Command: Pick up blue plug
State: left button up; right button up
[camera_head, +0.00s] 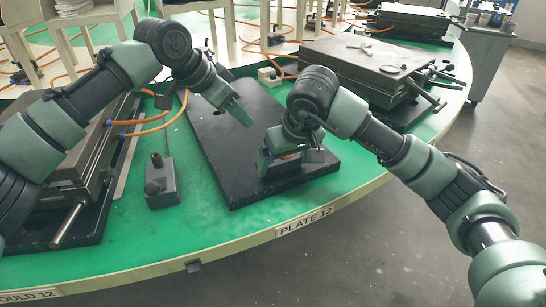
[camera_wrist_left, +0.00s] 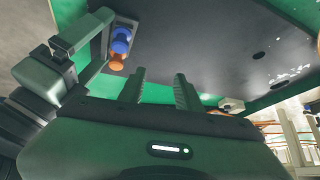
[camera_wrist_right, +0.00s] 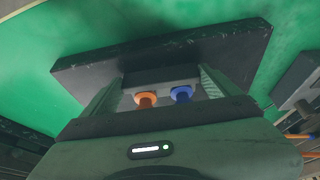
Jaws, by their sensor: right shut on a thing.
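The blue plug (camera_wrist_right: 181,94) sits beside an orange plug (camera_wrist_right: 145,99) on a grey block (camera_wrist_right: 163,80). In the left wrist view the blue plug (camera_wrist_left: 121,37) also shows, close to the right gripper. My right gripper (camera_head: 290,160) is shut on the grey block, its fingers on either side of the two plugs, low over the black plate. I cannot tell whether the block touches the plate. My left gripper (camera_head: 238,110) is over the plate, left of and behind the right one. Its fingers (camera_wrist_left: 160,90) are apart and empty.
The black plate (camera_head: 225,150) lies on the green table (camera_head: 140,225) with a "PLATE 12" label at its edge. A small grey box with a post (camera_head: 161,188) stands left of it. Heavy moulds stand at left and back right, with orange hoses around.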

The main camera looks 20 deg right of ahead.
pick_arm(q)
jog(key=w+a+r+n+t+h, duration=0.2)
jog(key=w+r+t+h, duration=0.1)
jog(key=w+r+t, duration=0.4)
jog(key=w+a+r+n+t+h, duration=0.1)
jog(key=w+r+t+h, duration=0.25)
jog(key=w, duration=0.65)
jog(key=s+a+f+m+g, duration=0.1)
jog(key=s+f+m+g, duration=0.2)
jog(key=s+f+g, duration=0.2)
jog(key=s+a+f+m+g+h, duration=0.1)
jog(key=s+f+m+g, duration=0.2)
jog(key=s+f+g, duration=0.2)
jog(key=s+a+f+m+g, duration=0.1)
jog(key=s+f+m+g, duration=0.2)
jog(key=s+f+g, duration=0.2)
jog(key=shift+s+a+f+m+g, duration=0.15)
jog(key=shift+s+g, duration=0.3)
jog(key=shift+s, duration=0.5)
jog(key=shift+s+a+f+m+g, duration=0.15)
jog(key=shift+s+g, duration=0.25)
jog(key=shift+s, duration=0.55)
jog(key=x, duration=0.5)
jog(key=shift+s+r, duration=0.1)
jog(key=x, duration=0.6)
jog(key=shift+s+d, duration=0.1)
jog(key=shift+d, duration=0.2)
